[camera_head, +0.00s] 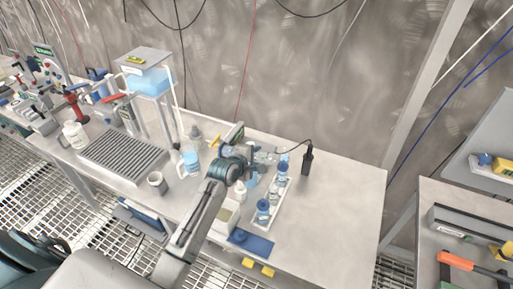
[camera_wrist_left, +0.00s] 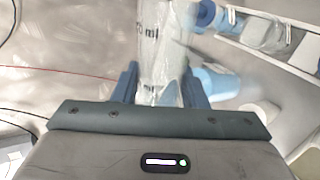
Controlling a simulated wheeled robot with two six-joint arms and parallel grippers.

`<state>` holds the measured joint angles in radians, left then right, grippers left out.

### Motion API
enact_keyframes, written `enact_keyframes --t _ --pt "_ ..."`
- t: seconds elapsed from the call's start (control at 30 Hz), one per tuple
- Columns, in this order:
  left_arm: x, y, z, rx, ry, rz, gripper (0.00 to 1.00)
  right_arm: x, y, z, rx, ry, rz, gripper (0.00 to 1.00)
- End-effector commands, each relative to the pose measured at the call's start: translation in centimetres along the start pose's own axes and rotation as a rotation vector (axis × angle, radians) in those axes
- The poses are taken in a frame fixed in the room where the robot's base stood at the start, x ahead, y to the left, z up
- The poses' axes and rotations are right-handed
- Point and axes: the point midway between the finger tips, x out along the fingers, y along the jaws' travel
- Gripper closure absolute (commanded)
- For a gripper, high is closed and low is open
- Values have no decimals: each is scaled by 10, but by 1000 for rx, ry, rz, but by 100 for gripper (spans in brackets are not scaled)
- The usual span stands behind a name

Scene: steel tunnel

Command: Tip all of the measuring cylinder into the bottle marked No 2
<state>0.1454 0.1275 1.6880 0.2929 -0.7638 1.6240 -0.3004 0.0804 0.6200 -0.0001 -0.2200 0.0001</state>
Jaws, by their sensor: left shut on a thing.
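My left gripper (camera_head: 250,155) is shut on a clear measuring cylinder (camera_wrist_left: 160,45) with "ml" printing. The cylinder shows between both fingers in the left wrist view, where the gripper (camera_wrist_left: 161,88) fills the lower middle. In the head view the cylinder (camera_head: 265,155) appears tilted well over, its far end near the back of a white bottle rack. How much liquid it holds is unclear. Blue-capped bottles stand in the rack, one at the front (camera_head: 263,207) and one in the middle (camera_head: 281,184). The bottle numbers cannot be read. My right gripper is out of view.
A light blue-filled jug (camera_head: 190,160), a grey cup (camera_head: 157,182) and a ribbed drain tray (camera_head: 122,157) stand on the left. A dark probe (camera_head: 307,160) stands behind the rack. A blue mat (camera_head: 250,243) lies at the front edge. The table's right side is clear.

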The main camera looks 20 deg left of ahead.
Motion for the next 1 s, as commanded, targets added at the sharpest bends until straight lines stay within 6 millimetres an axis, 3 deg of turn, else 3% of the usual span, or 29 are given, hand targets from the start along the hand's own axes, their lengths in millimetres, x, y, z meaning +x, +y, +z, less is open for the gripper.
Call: enact_keyframes --t 0.67,1.0 --pt "7 -13 -1 106 59 0 86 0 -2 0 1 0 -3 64" --pt "11 -20 1 240 133 -1 86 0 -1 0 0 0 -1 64"
